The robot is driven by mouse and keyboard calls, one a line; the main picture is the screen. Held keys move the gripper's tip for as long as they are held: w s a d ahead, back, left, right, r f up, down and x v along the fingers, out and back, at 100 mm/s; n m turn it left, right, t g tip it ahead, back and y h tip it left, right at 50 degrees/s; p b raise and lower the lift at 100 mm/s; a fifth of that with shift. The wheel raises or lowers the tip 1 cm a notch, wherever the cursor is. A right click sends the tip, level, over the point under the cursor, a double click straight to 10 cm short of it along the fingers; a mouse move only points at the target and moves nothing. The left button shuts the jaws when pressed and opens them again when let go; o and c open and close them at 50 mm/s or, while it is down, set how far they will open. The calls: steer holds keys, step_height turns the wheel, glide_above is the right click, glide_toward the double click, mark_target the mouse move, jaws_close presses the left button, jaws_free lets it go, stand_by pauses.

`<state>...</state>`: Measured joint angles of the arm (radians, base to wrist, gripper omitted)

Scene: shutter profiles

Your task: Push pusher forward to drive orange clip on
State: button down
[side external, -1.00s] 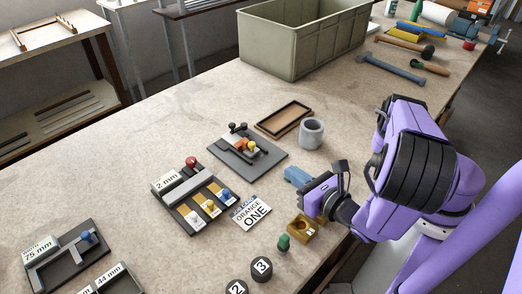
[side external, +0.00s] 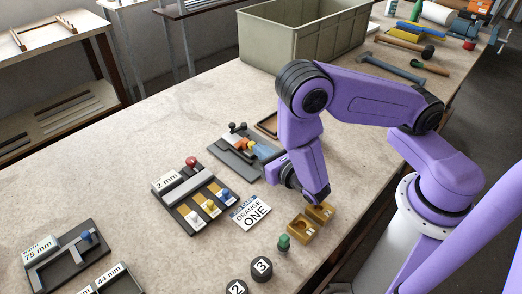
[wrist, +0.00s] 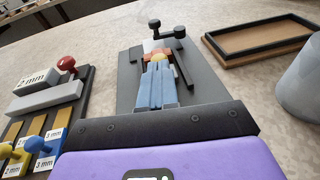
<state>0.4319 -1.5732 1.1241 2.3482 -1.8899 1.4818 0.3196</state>
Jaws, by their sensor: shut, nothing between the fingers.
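The dark grey clip fixture (side external: 228,155) lies flat on the bench, with two black knobs (wrist: 167,28) at its far end. The orange clip (side external: 238,144) sits on it just short of the knobs, and also shows in the wrist view (wrist: 147,54).
A rack with a red knob (side external: 191,162) and several coloured plungers stands to the left. The ORANGE ONE card (side external: 252,212) lies in front of it. A wood-floored tray (wrist: 262,42) and a grey cup (wrist: 302,88) are close on the right. A large bin (side external: 285,50) stands behind.

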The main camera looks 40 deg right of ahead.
steer(key=shift+w+d, duration=0.1)
steer(key=shift+w, duration=0.2)
steer(key=shift+w+d, duration=0.1)
steer(key=shift+w, duration=0.65)
steer(key=shift+r, duration=0.1)
steer(key=shift+s+a, duration=0.25)
steer(key=shift+s, duration=0.25)
steer(key=v, duration=1.4)
steer(key=shift+s+d, duration=0.1)
